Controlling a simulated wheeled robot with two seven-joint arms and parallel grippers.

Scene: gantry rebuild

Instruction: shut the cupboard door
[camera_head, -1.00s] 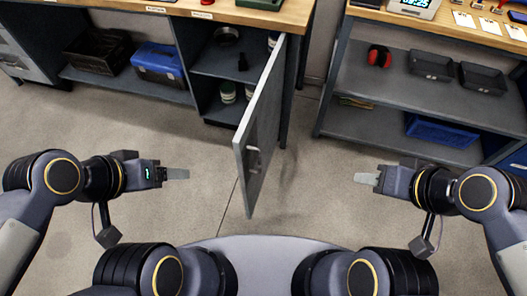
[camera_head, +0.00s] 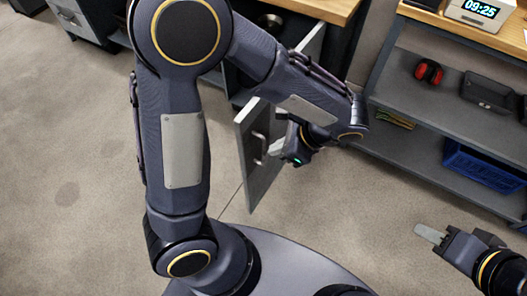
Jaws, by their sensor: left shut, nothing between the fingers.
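The grey cupboard door (camera_head: 263,180) stands open, swung out from the cupboard toward me. Its face with the bar handle (camera_head: 259,148) is turned to the right.
A grey shelf unit (camera_head: 430,107) stands right of the cupboard, with red ear defenders (camera_head: 429,71), a black tray (camera_head: 488,92) and a blue crate (camera_head: 482,164). A clock (camera_head: 478,12) sits on its top. The floor (camera_head: 340,215) below the door is clear.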

